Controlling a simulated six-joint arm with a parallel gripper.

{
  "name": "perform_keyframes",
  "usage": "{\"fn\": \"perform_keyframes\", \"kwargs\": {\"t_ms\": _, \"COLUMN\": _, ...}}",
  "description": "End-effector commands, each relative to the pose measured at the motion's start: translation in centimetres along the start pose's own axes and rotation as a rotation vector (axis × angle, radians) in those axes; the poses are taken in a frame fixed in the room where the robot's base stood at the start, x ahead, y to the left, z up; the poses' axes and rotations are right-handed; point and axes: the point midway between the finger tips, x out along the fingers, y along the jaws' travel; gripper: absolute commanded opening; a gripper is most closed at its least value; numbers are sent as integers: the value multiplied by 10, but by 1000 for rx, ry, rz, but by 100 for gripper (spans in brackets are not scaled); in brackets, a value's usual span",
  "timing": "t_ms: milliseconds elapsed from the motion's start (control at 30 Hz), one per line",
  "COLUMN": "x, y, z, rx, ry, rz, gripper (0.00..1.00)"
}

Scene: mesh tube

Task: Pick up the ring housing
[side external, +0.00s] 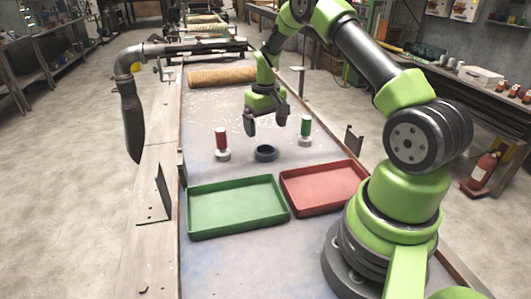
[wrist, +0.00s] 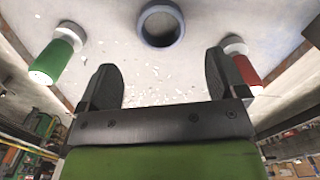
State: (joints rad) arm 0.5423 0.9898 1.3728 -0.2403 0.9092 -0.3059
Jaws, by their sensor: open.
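The ring housing, a dark blue-grey ring (side external: 265,153), lies flat on the table between two small upright parts. In the wrist view the ring (wrist: 161,42) shows at top centre, beyond the fingertips, with its round opening visible. My gripper (side external: 267,122) is above the table, over the ring and apart from it. In the wrist view the two dark fingers (wrist: 160,80) are spread wide with nothing between them.
A red-topped part (side external: 221,142) stands left of the ring and a green-topped part (side external: 305,128) right of it. A green tray (side external: 237,231) and a red tray (side external: 324,208) lie nearer the side camera. A tan mesh roll (side external: 222,76) lies behind.

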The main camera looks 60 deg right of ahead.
Motion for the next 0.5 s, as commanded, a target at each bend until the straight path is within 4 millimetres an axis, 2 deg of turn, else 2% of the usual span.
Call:
{"fn": "perform_keyframes", "kwargs": {"t_ms": 100, "x": 18, "y": 0, "z": 0, "rx": -1, "ry": -2, "rz": 0, "gripper": 91}}
{"fn": "perform_keyframes", "kwargs": {"t_ms": 333, "x": 38, "y": -1, "z": -1, "rx": -1, "ry": -1, "rz": 0, "gripper": 91}}
{"fn": "perform_keyframes", "kwargs": {"t_ms": 500, "x": 65, "y": -2, "z": -3, "rx": -1, "ry": -1, "rz": -1, "gripper": 91}}
